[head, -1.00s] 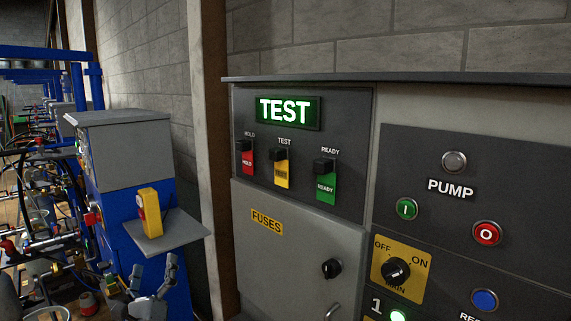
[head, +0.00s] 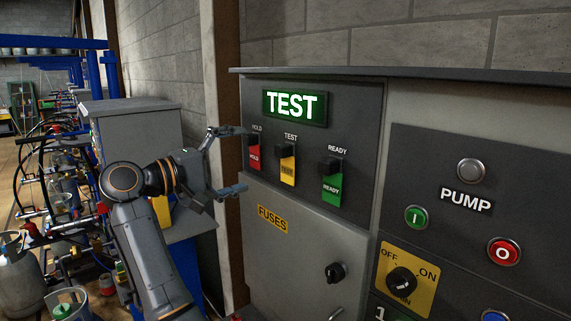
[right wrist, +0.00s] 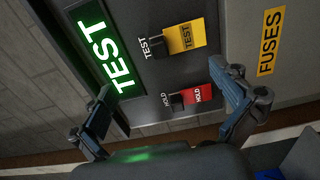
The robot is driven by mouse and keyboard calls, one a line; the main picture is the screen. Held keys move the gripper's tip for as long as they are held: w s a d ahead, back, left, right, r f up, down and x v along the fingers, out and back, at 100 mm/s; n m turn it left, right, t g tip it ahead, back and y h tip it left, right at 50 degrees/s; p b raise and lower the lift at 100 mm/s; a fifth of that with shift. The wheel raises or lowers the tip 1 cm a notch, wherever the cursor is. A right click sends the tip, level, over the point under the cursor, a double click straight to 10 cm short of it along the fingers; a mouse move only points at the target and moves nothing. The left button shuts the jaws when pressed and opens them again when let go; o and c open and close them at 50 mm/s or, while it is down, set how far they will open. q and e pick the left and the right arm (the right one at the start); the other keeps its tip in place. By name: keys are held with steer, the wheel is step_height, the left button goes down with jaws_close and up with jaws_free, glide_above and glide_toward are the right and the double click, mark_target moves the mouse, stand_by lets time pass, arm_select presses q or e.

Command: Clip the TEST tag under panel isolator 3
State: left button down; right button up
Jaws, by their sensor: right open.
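The yellow TEST tag (head: 287,170) hangs from a black clip in the middle of a dark panel, and also shows in the right wrist view (right wrist: 185,37). A red HOLD tag (head: 254,155) hangs left of it and a green READY tag (head: 331,188) right of it. My right gripper (head: 243,160) is open and empty at the panel's left edge, by the HOLD tag. In the right wrist view its fingers (right wrist: 165,90) are spread, with the HOLD tag (right wrist: 197,95) between them and the TEST tag farther off. Isolator 3 and my left gripper are not in view.
A lit green TEST sign (head: 295,106) is above the tags. Below are a FUSES door (head: 290,262) with a black knob, a yellow OFF/ON switch plate (head: 423,270) and PUMP buttons. A grey-and-blue cabinet (head: 140,130) stands behind my right arm.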

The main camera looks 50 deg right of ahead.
mark_target(277, 153)
steer(key=d+p, duration=0.2)
steer(key=d, duration=0.1)
steer(key=d+p, duration=0.1)
steer(key=d, duration=0.1)
steer(key=shift+s+d+r, duration=0.2)
steer(key=shift+s+r, duration=0.05)
steer(key=shift+s, duration=0.1)
steer(key=shift+s+d+f+b, duration=0.1)
steer(key=shift+d+f+b, duration=0.15)
steer(key=shift+d+b, duration=0.35)
steer(key=shift+s+d+f+b, duration=0.1)
steer(key=shift+d+f+b, duration=0.15)
steer(key=shift+d+b, duration=0.25)
steer(key=shift+d+r+b, duration=0.15)
steer(key=shift+d+b, duration=0.35)
steer(key=shift+d, duration=0.2)
steer(key=shift+d+r, duration=0.1)
steer(key=shift+f+b, duration=0.8)
steer(key=shift+b, duration=0.4)
steer(key=shift+b, duration=0.55)
